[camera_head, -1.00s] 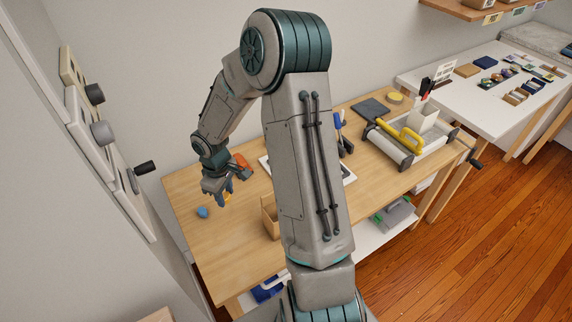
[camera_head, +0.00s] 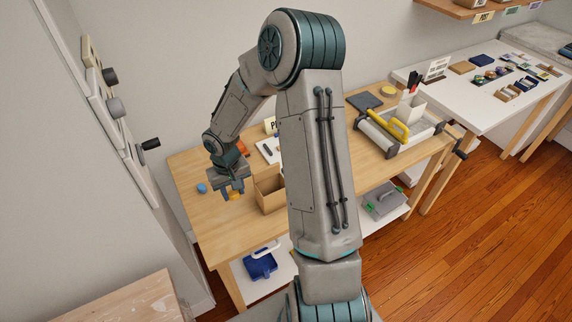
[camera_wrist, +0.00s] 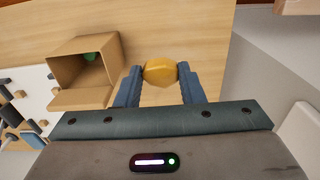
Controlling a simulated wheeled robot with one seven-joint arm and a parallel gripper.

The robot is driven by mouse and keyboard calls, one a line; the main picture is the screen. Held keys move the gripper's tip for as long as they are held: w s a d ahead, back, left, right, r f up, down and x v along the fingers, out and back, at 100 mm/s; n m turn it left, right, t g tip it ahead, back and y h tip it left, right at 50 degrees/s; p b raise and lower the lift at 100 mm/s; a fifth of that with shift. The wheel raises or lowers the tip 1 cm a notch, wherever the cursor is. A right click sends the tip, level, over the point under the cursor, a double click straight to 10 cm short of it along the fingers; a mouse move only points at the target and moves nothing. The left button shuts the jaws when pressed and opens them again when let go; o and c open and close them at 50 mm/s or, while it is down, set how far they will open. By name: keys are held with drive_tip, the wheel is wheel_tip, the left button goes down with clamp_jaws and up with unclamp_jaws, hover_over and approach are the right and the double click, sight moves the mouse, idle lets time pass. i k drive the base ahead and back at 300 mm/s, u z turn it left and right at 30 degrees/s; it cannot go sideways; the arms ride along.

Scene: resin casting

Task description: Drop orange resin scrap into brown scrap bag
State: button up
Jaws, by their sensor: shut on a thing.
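The orange resin scrap (camera_wrist: 160,71) is a rounded yellow-orange lump between the two blue fingertips of my gripper (camera_wrist: 158,78) in the wrist view. My gripper is shut on it. In the head view the scrap (camera_head: 234,196) shows just under my gripper (camera_head: 233,190), over the left part of the wooden bench. The brown scrap bag (camera_head: 268,197) stands open-topped on the bench just right of my gripper, partly hidden by my arm. In the wrist view the bag (camera_wrist: 82,97) lies left of the scrap, apart from it, with a green piece (camera_wrist: 91,56) inside.
A small blue lump (camera_head: 201,188) lies on the bench left of my gripper. An orange-red object (camera_head: 242,149) is behind it. Bare wood lies in front of my gripper (camera_head: 215,230).

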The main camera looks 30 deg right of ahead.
sight(266, 209)
drive_tip(key=k, duration=0.1)
drive_tip(key=u, duration=2.6)
drive_tip(key=k, duration=0.5)
drive_tip(key=z, duration=2.7)
drive_tip(key=i, duration=0.5)
drive_tip(key=u, duration=0.1)
